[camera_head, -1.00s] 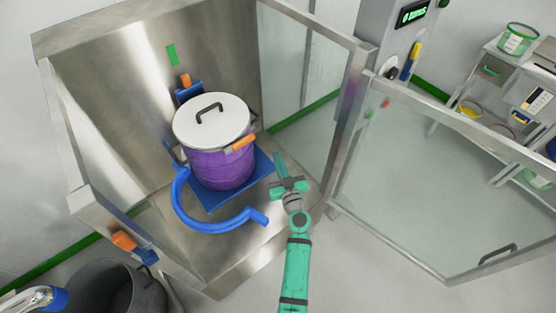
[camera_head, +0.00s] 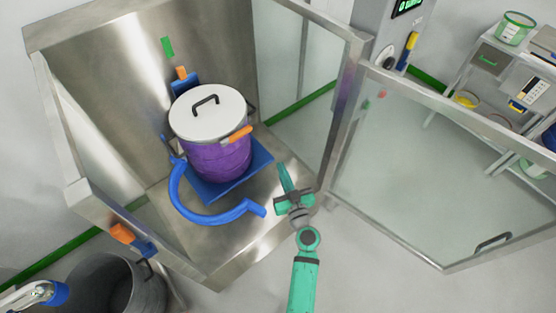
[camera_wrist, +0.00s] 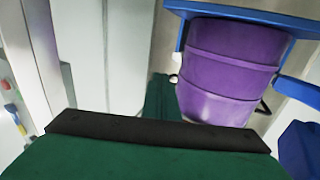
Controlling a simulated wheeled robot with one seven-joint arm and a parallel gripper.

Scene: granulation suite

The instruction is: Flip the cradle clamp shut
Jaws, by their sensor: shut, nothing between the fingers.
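The cradle clamp (camera_head: 205,216) is a curved blue arm in the head view. It swings out open to the front left of a purple drum (camera_head: 222,160) with a white lid, and its free end points to the right. The drum stands upright on a blue cradle (camera_head: 255,165) inside the steel cabinet. My gripper (camera_head: 284,172) is shut and empty, to the right of the clamp's free end and apart from it. In the wrist view the purple drum (camera_wrist: 232,65) fills the upper right, with blue parts (camera_wrist: 300,145) at the right edge that I cannot identify for certain.
The glass cabinet door (camera_head: 440,180) stands open on the right. The cabinet's left wall carries an orange and blue latch (camera_head: 130,240). A grey bin (camera_head: 115,290) stands at lower left. A shelf cart (camera_head: 500,75) is at far right. Floor in front is clear.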

